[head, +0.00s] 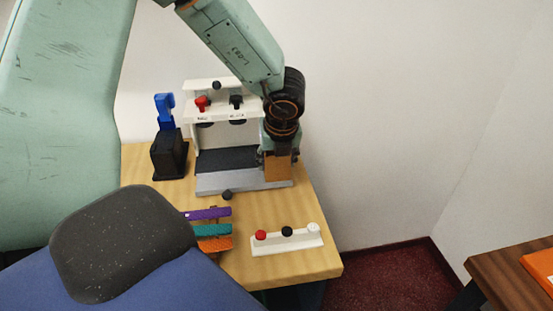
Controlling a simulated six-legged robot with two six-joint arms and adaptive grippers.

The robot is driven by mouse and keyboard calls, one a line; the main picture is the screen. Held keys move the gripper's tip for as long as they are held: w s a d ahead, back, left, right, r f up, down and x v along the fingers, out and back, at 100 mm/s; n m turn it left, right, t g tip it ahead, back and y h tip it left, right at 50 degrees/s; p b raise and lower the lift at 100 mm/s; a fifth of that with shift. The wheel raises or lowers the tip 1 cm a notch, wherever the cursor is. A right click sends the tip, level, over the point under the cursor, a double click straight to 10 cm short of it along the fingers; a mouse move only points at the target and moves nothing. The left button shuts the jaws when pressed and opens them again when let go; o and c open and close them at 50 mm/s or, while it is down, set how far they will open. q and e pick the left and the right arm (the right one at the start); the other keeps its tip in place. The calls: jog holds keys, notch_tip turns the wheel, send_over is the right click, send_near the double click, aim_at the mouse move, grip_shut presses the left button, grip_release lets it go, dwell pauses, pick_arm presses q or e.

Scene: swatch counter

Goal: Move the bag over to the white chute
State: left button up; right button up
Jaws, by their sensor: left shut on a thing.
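My left gripper (279,146) points down at the right side of the white stand on the wooden table. It is shut on an orange-brown thing (279,170), of which only a small part shows below the fingers. I cannot tell whether this is the bag. No clear bag and no clear white chute shows elsewhere. The white stand (205,88) has a red knob and black knobs on its upper shelf, above a grey base (235,184) with a dark top. My right gripper is not in view.
A black holder (169,158) with a blue tool (164,108) stands left of the stand. Purple (210,214), teal (212,231) and orange (216,244) strips lie in front. A white bar (282,247) with red, black and white knobs is near the table's front right edge.

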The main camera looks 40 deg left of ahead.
pick_arm(q)
jog(key=shift+f, duration=0.25)
jog(key=o, duration=1)
jog(key=shift+r, duration=0.1)
jog(key=v, duration=1.2)
jog(key=x, duration=1.2)
jog(key=shift+s, duration=0.1)
